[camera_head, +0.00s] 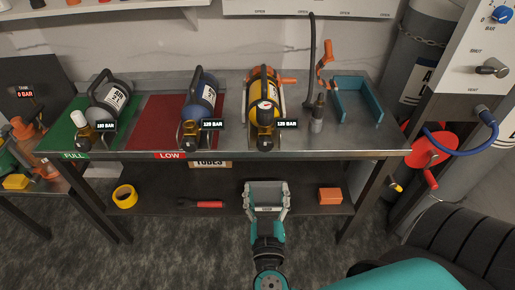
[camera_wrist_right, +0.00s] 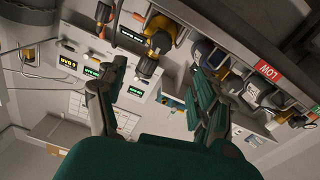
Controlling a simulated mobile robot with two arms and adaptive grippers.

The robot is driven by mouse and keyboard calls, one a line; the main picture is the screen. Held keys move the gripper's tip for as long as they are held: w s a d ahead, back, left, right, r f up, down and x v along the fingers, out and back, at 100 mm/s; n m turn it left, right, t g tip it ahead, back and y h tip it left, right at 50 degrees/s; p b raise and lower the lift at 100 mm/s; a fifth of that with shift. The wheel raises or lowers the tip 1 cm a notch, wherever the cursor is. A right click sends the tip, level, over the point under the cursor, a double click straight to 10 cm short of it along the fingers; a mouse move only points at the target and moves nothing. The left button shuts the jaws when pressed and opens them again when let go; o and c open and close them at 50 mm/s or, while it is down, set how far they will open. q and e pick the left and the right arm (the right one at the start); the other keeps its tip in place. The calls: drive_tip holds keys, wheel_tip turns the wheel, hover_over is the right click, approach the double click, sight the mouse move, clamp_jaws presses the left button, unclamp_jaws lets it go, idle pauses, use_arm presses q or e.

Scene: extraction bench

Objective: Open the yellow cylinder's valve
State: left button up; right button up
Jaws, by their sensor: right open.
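The yellow cylinder (camera_head: 257,82) lies on the bench, with an orange part beside it. Its dark valve end (camera_head: 265,116) faces the front edge, near a gauge and a display reading about 120 BAR. In the right wrist view, the yellow cylinder (camera_wrist_right: 162,26) and its dark valve end (camera_wrist_right: 148,67) show beyond the fingers, tilted in the picture. My right gripper (camera_head: 267,198) is open and empty, in front of the bench and below the valve, apart from it. Its spread fingers also show in the wrist view (camera_wrist_right: 158,80). My left gripper is out of view.
A grey cylinder (camera_head: 112,96) lies on the green FULL mat (camera_head: 60,136); a blue one (camera_head: 204,93) is by the red LOW mat (camera_head: 156,122). A teal holder (camera_head: 358,108) stands right. Yellow tape (camera_head: 125,196) and an orange box (camera_head: 330,196) sit on the lower shelf.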

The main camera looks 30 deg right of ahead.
sight(265, 147)
drive_tip(key=p+x, duration=0.4)
drive_tip(key=x, duration=1)
drive_tip(key=shift+w+d, duration=0.1)
drive_tip(key=shift+w, duration=0.35)
drive_tip(key=shift+w+d, duration=0.25)
drive_tip(key=shift+w, duration=0.1)
drive_tip(key=c, duration=1.2)
drive_tip(key=shift+f+n, duration=0.1)
drive_tip(key=shift+n, duration=0.2)
